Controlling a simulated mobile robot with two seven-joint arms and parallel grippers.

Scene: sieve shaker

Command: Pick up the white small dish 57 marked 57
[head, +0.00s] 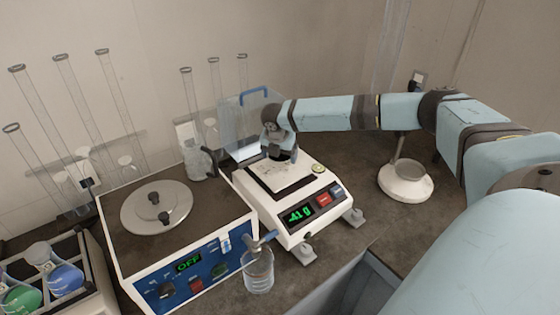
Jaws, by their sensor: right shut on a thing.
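My right gripper (279,157) reaches in from the right and points down just above the pan of the white balance (283,215). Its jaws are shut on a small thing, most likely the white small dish. The fingers and the wrist hide most of it, and I cannot read a 57 on it. Whether it is clear of the pan or touching it, I cannot tell. The balance display reads -41 g in green. My left gripper is not in view.
A sieve shaker (178,250) with a round lid and an OFF display stands left of the balance. A clear beaker (258,272) is in front. A white round-based stand (405,184) is at right. Tall glass cylinders (72,85) stand behind; flasks in a rack (65,278) are front left.

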